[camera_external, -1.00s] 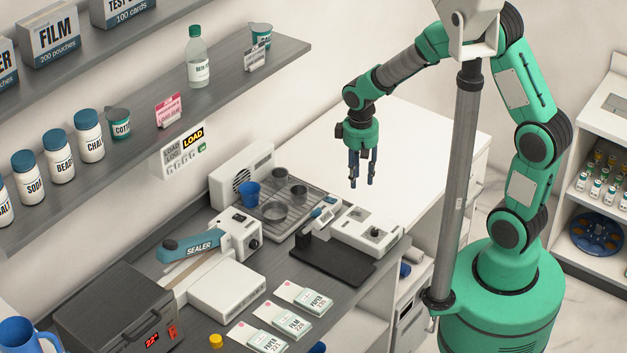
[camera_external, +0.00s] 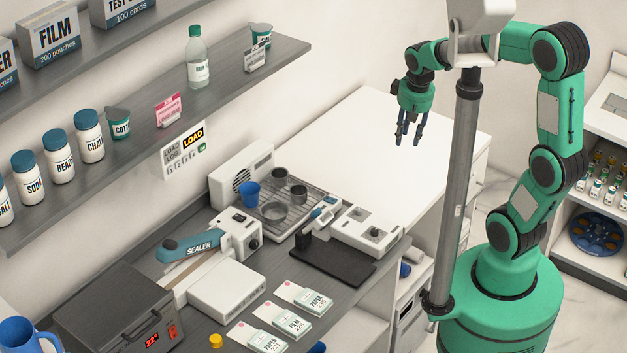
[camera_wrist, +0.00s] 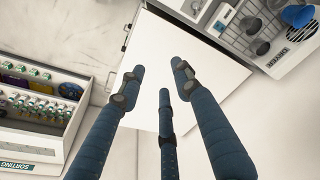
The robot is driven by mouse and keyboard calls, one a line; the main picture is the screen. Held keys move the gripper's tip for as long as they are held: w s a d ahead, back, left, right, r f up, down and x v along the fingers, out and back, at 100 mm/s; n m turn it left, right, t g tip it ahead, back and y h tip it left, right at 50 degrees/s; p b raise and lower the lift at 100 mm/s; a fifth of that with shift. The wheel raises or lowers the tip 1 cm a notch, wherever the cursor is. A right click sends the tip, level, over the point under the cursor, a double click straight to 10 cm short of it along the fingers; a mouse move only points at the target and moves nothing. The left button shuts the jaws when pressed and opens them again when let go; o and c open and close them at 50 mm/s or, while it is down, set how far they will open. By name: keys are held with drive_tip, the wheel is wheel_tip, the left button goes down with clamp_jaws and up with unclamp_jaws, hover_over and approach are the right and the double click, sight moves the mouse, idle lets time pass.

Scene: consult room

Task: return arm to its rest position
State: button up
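My gripper (camera_external: 408,135) hangs with its fingers pointing down, above the bare white counter (camera_external: 350,130) in the external view. Its dark blue fingers are spread apart with nothing between them. In the wrist view the fingers of my gripper (camera_wrist: 160,85) are also apart and empty, with the white counter top (camera_wrist: 190,60) below.
A drying rack (camera_external: 285,222) with cups, a sealer (camera_external: 188,246) and a white device (camera_external: 366,229) stand left of and in front of the clear counter. A shelf unit (camera_external: 600,185) with vials stands at the right. A grey pole (camera_external: 460,190) rises close to my arm.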

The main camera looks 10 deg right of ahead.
drive_tip(key=s+d+r+m+t+b, duration=0.1)
drive_tip(key=s+d+r, duration=0.3)
drive_tip(key=d, duration=0.6)
drive_tip(key=s+d+r+m+t+b, duration=0.2)
drive_tip(key=s+d+r+m, duration=0.2)
drive_tip(key=s+d, duration=0.4)
drive_tip(key=shift+s+d+r+t+h, duration=0.15)
drive_tip(key=shift+d+r+t+h, duration=0.2)
drive_tip(key=shift+d+r, duration=0.35)
drive_tip(key=shift+d+f, duration=0.15)
idle(1.9)
